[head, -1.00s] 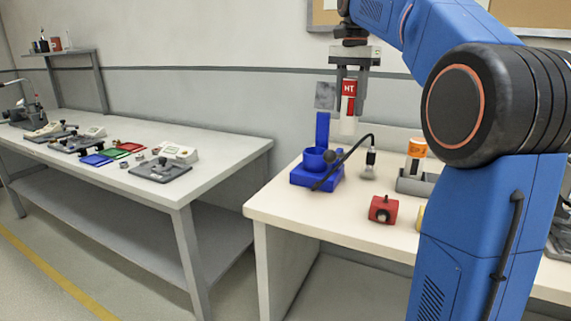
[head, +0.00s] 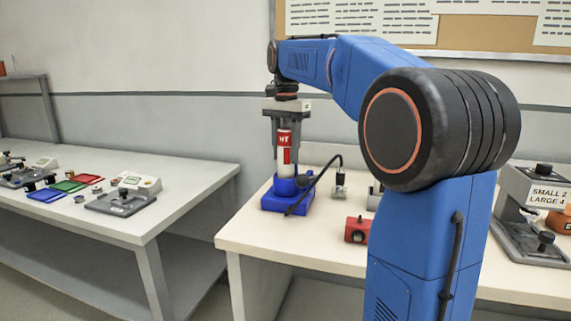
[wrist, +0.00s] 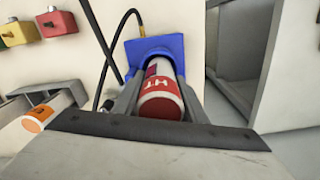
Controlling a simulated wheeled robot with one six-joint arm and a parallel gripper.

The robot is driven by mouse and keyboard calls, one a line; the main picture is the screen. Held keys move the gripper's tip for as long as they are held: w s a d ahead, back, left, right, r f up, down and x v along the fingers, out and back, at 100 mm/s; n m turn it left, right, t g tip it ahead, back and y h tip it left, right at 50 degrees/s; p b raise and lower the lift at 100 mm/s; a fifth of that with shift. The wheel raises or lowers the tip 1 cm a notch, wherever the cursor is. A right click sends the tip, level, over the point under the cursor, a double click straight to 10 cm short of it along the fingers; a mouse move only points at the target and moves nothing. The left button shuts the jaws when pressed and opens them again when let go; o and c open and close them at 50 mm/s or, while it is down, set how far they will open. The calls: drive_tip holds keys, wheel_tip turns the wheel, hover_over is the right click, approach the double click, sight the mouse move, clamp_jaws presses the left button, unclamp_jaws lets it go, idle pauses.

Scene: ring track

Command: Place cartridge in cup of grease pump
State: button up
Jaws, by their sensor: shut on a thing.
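The cartridge (head: 284,147) is white with a red band marked HT. It stands upright, with its lower end at the blue cup of the grease pump (head: 287,201). My gripper (head: 285,150) is shut on the cartridge from above. In the wrist view the red cartridge end (wrist: 161,101) shows between my fingers, with the blue pump (wrist: 155,50) just beyond it. The lower end of the cartridge is hidden by the cup wall, so I cannot tell how deep it sits.
A black hose and lever rise beside the pump. A red box (head: 357,229) stands to its right on the table. In the wrist view an orange-banded cartridge (wrist: 40,118) lies at the left. A second bench (head: 150,210) with trays stands at the left.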

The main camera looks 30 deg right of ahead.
sight(286, 129)
drive_tip(key=shift+f, duration=1.75)
drive_tip(key=o, duration=1.4)
drive_tip(key=shift+f, duration=0.1)
wheel_tip(286, 129, up, 12)
drive_tip(key=shift+r, duration=0.15)
drive_tip(key=shift+s, duration=0.1)
